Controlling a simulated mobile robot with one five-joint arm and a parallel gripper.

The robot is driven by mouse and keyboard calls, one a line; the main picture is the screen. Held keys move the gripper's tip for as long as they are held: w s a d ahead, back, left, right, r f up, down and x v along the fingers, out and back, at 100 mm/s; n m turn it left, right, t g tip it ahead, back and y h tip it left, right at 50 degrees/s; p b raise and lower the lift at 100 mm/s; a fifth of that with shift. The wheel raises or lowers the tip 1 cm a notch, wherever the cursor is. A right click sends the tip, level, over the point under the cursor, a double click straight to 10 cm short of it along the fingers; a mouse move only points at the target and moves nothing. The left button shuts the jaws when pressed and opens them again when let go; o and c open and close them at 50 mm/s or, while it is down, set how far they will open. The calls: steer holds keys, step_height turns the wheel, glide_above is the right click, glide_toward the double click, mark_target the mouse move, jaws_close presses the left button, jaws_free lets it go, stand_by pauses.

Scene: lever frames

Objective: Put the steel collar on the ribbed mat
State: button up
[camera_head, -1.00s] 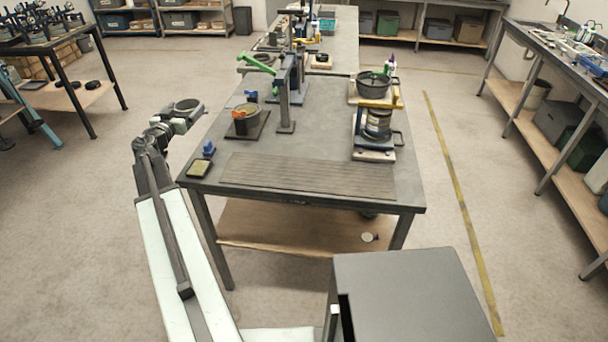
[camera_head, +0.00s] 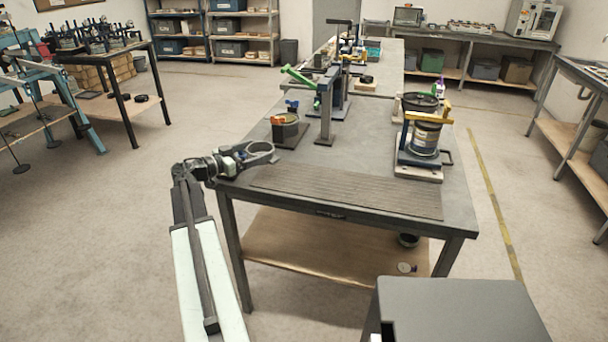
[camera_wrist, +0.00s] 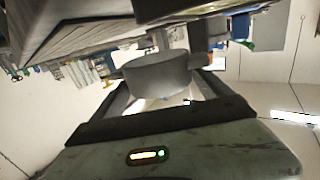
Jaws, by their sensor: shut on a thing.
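The steel collar (camera_head: 262,162) is a short grey ring. My gripper (camera_head: 240,161) is shut on it and holds it above the table's left front corner, just left of the ribbed mat in the picture. In the wrist view the collar (camera_wrist: 156,76) shows between the fingers of my gripper (camera_wrist: 158,90), its side wall facing the camera. The ribbed mat (camera_head: 350,194) is a wide, flat grey-brown rectangle along the front of the table. Its visible top is bare.
Behind the mat on the table (camera_head: 365,130) stand a dark lever press (camera_head: 326,105) with a green handle and a round pot on a dark base (camera_head: 290,133). At the right, a tin (camera_head: 425,138) stands in a blue-and-yellow frame on a pale base.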

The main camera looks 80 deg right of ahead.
glide_above(286, 178)
steer(key=shift+f+b, duration=0.4)
steer(key=shift+f, duration=0.1)
step_height(286, 178, down, 4)
steer(key=b, duration=0.4)
steer(key=shift+d, duration=0.1)
steer(key=shift+r, duration=0.25)
steer(key=shift+f, duration=0.2)
steer(key=o, duration=1.9)
steer(key=shift+r, duration=0.15)
